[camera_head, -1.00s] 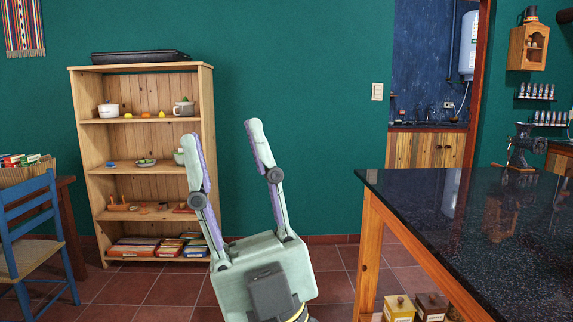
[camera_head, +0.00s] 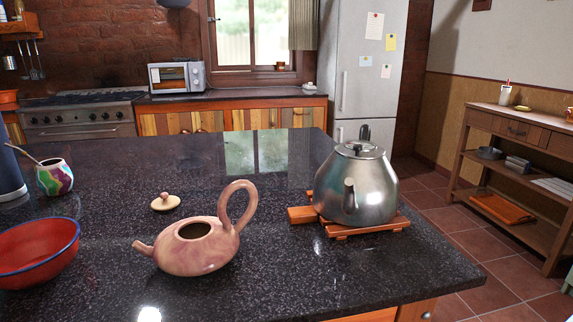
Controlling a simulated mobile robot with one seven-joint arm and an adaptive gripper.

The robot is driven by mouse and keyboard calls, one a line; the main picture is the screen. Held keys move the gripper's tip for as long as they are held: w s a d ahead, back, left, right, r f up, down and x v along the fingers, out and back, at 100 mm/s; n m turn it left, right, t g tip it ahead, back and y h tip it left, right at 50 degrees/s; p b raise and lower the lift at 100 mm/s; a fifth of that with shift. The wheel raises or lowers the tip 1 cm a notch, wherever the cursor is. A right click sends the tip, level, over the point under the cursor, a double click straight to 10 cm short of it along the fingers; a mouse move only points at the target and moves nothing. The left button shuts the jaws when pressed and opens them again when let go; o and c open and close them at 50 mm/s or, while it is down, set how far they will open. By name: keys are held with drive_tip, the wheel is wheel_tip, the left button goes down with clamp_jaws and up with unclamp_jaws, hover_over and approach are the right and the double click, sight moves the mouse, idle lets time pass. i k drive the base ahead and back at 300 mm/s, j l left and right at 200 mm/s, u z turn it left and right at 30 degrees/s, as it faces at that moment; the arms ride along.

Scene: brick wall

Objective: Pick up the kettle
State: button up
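A shiny metal kettle (camera_head: 358,190) stands upright on a wooden trivet (camera_head: 402,222) near the right edge of the dark stone counter (camera_head: 330,285). Its spout points toward me and its dark handle rises at the back of the lid. A pinkish teapot (camera_head: 195,245) with a tall loop handle sits to its left, open at the top. Its small lid (camera_head: 165,202) lies on the counter behind it. My gripper does not clearly show in the current view; only a small pale green piece is cut off at the right edge, and I cannot tell what it is.
A red bowl (camera_head: 38,255) and a colourful cup (camera_head: 54,177) with a straw stand at the left of the counter. The counter behind the teapot is mostly clear. A wooden side table (camera_head: 515,128) stands at the right, across a tiled floor gap. A fridge (camera_head: 362,75) is behind.

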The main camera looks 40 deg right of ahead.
sight(346, 192)
drive_tip(key=z, duration=1.4)
drive_tip(key=l+u, duration=0.1)
drive_tip(key=u, duration=0.4)
drive_tip(key=l+u, duration=0.45)
drive_tip(key=k+l+u, duration=0.15)
drive_tip(key=l+u, duration=0.25)
drive_tip(key=l, duration=0.15)
drive_tip(key=k+l, duration=0.15)
drive_tip(key=l, duration=0.25)
drive_tip(key=k+l+u, duration=0.1)
drive_tip(key=l, duration=0.35)
drive_tip(key=k+l, duration=0.15)
drive_tip(key=l, duration=0.25)
drive_tip(key=k+l+u, duration=0.1)
drive_tip(key=l, duration=0.3)
drive_tip(key=k+l, duration=0.2)
drive_tip(key=l, duration=0.2)
drive_tip(key=i+j, duration=0.6)
drive_tip(key=i, duration=0.2)
drive_tip(key=u, duration=0.05)
